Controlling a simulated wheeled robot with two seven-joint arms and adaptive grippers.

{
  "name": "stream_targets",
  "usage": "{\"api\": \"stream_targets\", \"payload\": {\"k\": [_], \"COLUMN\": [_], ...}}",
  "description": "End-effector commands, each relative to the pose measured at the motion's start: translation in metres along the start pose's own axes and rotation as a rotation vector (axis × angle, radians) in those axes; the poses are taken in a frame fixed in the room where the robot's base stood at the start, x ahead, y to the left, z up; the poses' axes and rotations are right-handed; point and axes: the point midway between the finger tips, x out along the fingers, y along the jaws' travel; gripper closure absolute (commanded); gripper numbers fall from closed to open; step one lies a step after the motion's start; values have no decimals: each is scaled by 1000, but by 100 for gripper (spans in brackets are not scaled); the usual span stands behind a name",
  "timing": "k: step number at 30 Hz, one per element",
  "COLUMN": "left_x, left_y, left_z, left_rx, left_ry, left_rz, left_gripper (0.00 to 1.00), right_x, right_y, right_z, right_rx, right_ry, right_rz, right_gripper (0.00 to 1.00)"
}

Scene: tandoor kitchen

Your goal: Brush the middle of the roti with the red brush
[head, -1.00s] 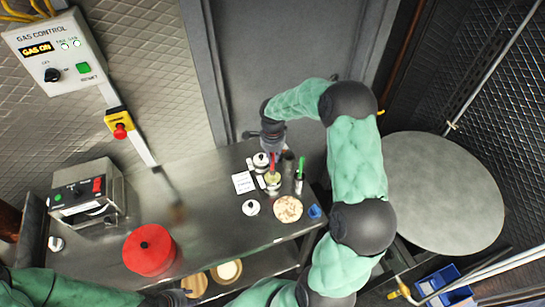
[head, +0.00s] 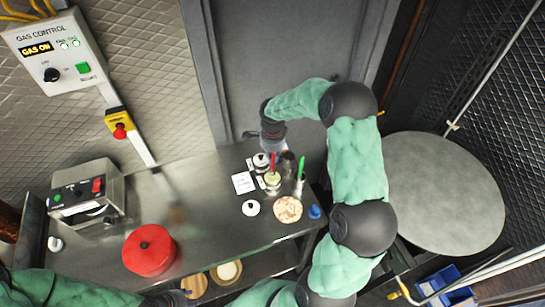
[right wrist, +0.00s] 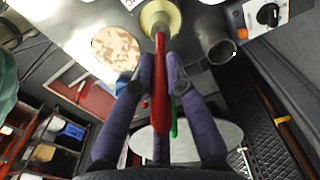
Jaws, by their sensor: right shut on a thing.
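My right gripper (head: 273,150) is shut on the red brush (right wrist: 160,95), with purple fingers on both sides of its handle in the right wrist view. The brush points down at a small cup (head: 272,181) with pale yellow contents; its head is at or in the cup, and I cannot tell how deep. The roti (head: 288,209), pale with brown patches, lies flat on the counter just in front of the cup. It also shows in the right wrist view (right wrist: 116,50), left of the brush. My left gripper (head: 178,299) is at the bottom edge, its fingers unclear.
A green-handled brush (head: 301,166) stands in a holder right of the cup. A white card (head: 243,182), white-lidded pot (head: 251,208) and blue item (head: 314,212) are close by. A red pot (head: 149,251) stands on the left of the counter (head: 205,225), with bare steel between.

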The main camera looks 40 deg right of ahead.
Motion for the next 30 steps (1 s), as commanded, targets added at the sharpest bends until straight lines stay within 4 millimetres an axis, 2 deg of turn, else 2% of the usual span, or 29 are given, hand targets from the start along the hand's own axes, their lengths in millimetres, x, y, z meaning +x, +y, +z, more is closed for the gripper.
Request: {"api": "stream_targets", "payload": {"k": [5, 30], "left_x": [-3, -27], "left_y": [1, 10], "left_z": [0, 1], "left_rx": [0, 0], "left_ry": [0, 0], "left_rz": [0, 0], "left_gripper": [60, 60], "right_x": [-4, -63], "right_y": [1, 0], "right_z": [1, 0], "right_rx": [-1, -1], "right_ry": [-1, 0], "right_rz": [4, 0], "right_gripper": [100, 100]}}
